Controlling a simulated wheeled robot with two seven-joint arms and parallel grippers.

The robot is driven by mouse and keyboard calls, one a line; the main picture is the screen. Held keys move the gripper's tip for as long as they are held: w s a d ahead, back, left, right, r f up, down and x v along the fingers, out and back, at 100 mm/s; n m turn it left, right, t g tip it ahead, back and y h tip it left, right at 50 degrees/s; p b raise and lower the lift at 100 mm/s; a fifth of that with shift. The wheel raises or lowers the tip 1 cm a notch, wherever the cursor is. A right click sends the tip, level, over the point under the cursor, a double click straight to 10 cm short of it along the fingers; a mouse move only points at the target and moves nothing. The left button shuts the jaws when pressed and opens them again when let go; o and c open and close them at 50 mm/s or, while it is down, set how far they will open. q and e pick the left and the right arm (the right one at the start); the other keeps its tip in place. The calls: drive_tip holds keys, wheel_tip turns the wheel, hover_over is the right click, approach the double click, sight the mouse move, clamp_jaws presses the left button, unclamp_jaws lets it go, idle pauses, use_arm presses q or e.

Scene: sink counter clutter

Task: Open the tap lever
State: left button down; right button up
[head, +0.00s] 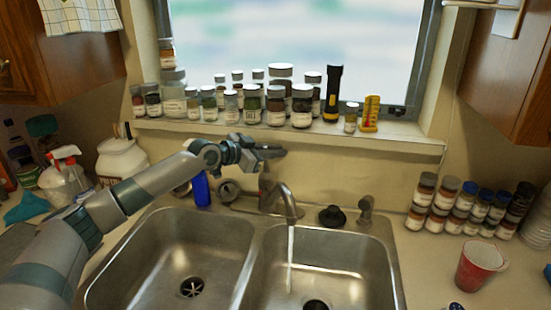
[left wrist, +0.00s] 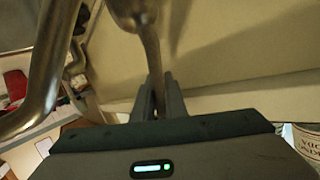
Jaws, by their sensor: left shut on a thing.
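The tap (head: 288,200) stands behind the divider of the double sink, and a stream of water (head: 290,245) runs from its spout into the right basin. My left gripper (head: 268,152) is above the tap's base, just under the window sill. In the left wrist view, the metal tap lever (left wrist: 150,50) runs down from the tap body between the two dark fingers (left wrist: 158,100), which are shut on it. The curved spout (left wrist: 45,70) shows at the left there. The gripper mostly hides the lever in the head view. My right gripper is not in view.
Several jars (head: 275,105), a black flashlight (head: 332,93) and a yellow item (head: 371,113) stand on the sill (head: 300,132) close above the gripper. A blue bottle (head: 202,190) stands behind the left basin.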

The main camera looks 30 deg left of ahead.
use_arm(q)
drive_tip(key=shift+w+a, duration=0.1)
drive_tip(key=c, duration=1.8)
unclamp_jaws()
drive_tip(key=shift+o, duration=0.2)
